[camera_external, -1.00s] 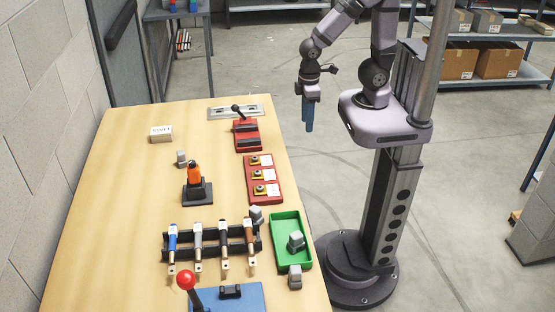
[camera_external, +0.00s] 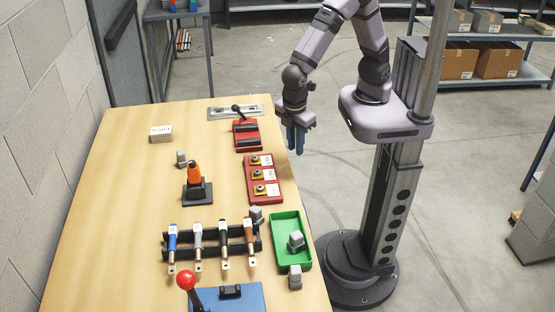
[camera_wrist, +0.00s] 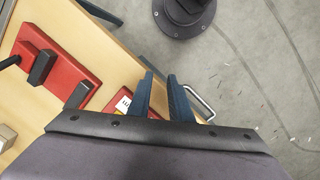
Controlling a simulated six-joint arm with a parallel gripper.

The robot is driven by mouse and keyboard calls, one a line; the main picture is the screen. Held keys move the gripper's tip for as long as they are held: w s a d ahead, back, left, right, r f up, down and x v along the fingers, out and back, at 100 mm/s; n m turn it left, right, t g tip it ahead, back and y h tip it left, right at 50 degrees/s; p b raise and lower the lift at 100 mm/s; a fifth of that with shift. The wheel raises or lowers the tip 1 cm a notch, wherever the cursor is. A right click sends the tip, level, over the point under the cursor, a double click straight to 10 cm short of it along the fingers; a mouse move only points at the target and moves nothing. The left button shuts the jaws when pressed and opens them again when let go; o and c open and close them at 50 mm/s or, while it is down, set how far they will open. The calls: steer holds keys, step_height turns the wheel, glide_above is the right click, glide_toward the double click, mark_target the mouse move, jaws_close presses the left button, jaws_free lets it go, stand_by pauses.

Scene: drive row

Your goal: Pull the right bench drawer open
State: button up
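The bench (camera_external: 130,220) is a pale wooden table. Its drawer fronts face away from the external camera and are hidden there. In the wrist view a metal bar handle (camera_wrist: 207,108) shows beside the bench edge, just right of the right-hand finger and partly hidden behind my gripper. I cannot tell from this which drawer it belongs to. My gripper (camera_external: 296,140) points down beside the bench's right edge. Its two blue fingers also show in the wrist view (camera_wrist: 161,85), with an empty gap between them. The handle is outside that gap.
On the bench near my gripper are a red lever base (camera_external: 247,135) and a red tray with cards (camera_external: 263,180). A green tray (camera_external: 281,258) and an orange-topped stand (camera_external: 196,185) are nearer the camera.

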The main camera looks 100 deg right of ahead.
steer(key=s+a+f+n+t+h, duration=0.15)
steer(key=a+f+n, duration=0.25)
steer(key=a, duration=0.5)
steer(key=s+a+f+n+h, duration=0.1)
steer(key=s+a+f+n, duration=0.3)
steer(key=a, duration=0.6)
steer(key=shift+w+d+f+n+t+h, duration=0.2)
steer(key=shift+w+d+f+n, duration=0.35)
steer(key=shift+f, duration=0.55)
steer(key=shift+w+d+f+n+t+h, duration=0.1)
steer(key=shift+w+d+f+n+t, duration=0.2)
steer(key=shift+w+d+f, duration=0.55)
steer(key=shift+w+d+f+n+t+h, duration=0.15)
steer(key=shift+w+d+f+n, duration=0.45)
steer(key=shift+f, duration=0.7)
steer(key=shift+w+a, duration=0.15)
steer(key=shift+c, duration=0.6)
jaws_close()
